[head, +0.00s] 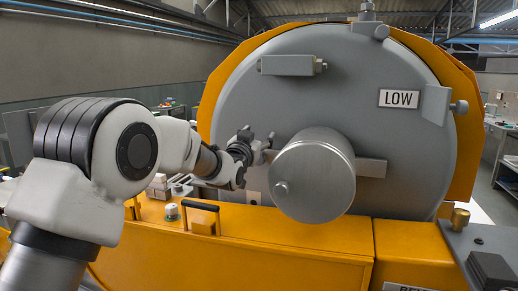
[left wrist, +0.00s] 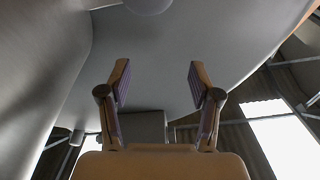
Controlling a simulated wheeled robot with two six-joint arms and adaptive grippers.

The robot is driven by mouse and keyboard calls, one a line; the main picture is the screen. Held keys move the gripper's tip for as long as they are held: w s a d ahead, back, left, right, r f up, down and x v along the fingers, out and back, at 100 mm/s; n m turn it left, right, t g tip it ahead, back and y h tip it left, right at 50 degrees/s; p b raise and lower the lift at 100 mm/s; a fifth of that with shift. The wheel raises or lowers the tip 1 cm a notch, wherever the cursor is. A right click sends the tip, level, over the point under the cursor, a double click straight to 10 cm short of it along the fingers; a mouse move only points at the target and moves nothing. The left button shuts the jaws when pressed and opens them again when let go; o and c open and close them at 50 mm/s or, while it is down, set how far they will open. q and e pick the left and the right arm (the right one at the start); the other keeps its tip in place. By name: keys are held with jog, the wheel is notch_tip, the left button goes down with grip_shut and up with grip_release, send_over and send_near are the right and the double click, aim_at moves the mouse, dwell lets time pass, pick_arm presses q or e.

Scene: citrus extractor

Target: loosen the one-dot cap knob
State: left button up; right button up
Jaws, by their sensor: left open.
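A large grey round plate (head: 235,110) in an orange housing carries several blocks with small knobs. One knob (head: 281,188) is on the front of the grey cylinder (head: 325,175), one (head: 459,107) on the right bracket, one (head: 381,32) at the top, and one (head: 320,66) on the upper-left block. I cannot make out dots, so I cannot tell which is the one-dot cap knob. My left gripper (head: 262,147) is open beside the cylinder's upper left, close to the plate. In the left wrist view the open fingers (left wrist: 158,82) have nothing between them. My right gripper is not in view.
A sign reading LOW (head: 399,98) is on the plate's right. An orange deck (head: 270,238) with a black handle (head: 200,205) lies below. A brass knob (head: 460,218) stands at the right. The cylinder sticks out close to my left gripper.

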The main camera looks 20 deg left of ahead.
aim_at(259, 165)
pick_arm(q)
jog(key=s+f+n+g+p, duration=0.2)
jog(key=s+f+n+p, duration=0.2)
jog(key=s+f+p, duration=0.25)
jog(key=w+p, duration=0.1)
jog(key=w, duration=0.1)
jog(key=w+p, duration=0.1)
jog(key=w, duration=0.2)
jog(key=w+p, duration=0.1)
jog(key=w, duration=0.1)
jog(key=shift+w+a+f, duration=0.15)
jog(key=shift+w+f, duration=0.2)
jog(key=shift+w, duration=0.05)
jog(key=shift+w+p, duration=0.3)
jog(key=shift+w, duration=0.15)
jog(key=shift+s, duration=0.1)
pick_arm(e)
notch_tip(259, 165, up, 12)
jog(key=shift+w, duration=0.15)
pick_arm(q)
jog(key=c, duration=1.2)
